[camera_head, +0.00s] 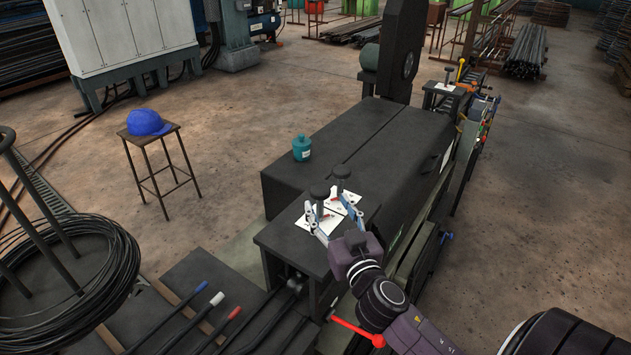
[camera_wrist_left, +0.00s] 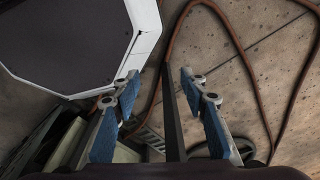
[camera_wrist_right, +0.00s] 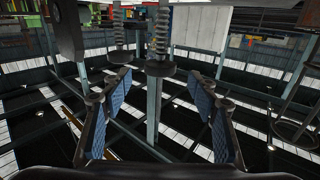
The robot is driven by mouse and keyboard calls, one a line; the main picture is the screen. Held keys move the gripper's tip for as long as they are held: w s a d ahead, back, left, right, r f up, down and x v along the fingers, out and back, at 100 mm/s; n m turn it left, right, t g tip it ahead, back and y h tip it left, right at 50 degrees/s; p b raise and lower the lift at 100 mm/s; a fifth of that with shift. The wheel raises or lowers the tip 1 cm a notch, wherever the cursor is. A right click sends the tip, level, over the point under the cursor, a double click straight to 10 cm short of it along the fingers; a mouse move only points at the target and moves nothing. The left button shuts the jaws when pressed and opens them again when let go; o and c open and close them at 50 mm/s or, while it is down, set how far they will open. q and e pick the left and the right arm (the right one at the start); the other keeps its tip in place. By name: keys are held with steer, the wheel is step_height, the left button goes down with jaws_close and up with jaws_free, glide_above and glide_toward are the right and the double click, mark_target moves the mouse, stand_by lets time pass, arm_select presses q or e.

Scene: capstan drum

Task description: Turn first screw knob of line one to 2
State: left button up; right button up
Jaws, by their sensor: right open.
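Two screw knobs with round black tops stand at the near end of the dark machine. The nearer knob (camera_head: 319,189) and the farther knob (camera_head: 341,171) rise over white dial sheets with red pointers (camera_head: 309,228). My right gripper (camera_head: 331,212) is open at the nearer knob, its fingers spread to either side of the post. In the right wrist view, one knob (camera_wrist_right: 160,68) shows between and beyond the open fingertips (camera_wrist_right: 160,88), and the other knob (camera_wrist_right: 118,57) is further left. The dial numbers are too small to read.
A teal bottle (camera_head: 301,148) stands on the machine's dark cover (camera_head: 370,150). A red-handled lever (camera_head: 357,331) sticks out below my right arm. A stool with a blue cap (camera_head: 146,123) and a wire coil (camera_head: 110,270) are at left. A brown hose (camera_wrist_left: 240,60) lies below my left gripper.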

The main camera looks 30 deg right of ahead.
mark_target(323, 194)
steer(key=x, duration=0.1)
steer(key=p+x, duration=0.1)
steer(key=x, duration=0.2)
steer(key=shift+w+d+r+p, duration=0.1)
steer(key=shift+w+r+p, duration=0.05)
steer(key=shift+r+p, duration=0.25)
steer(key=shift+x, duration=0.9)
steer(key=shift+w+f, duration=0.15)
steer(key=shift+f, duration=0.1)
steer(key=shift+c, duration=0.3)
steer(key=c, duration=1.1)
arm_select(q)
steer(key=s+r, duration=0.1)
steer(key=s+a+r, duration=0.1)
steer(key=s, duration=0.1)
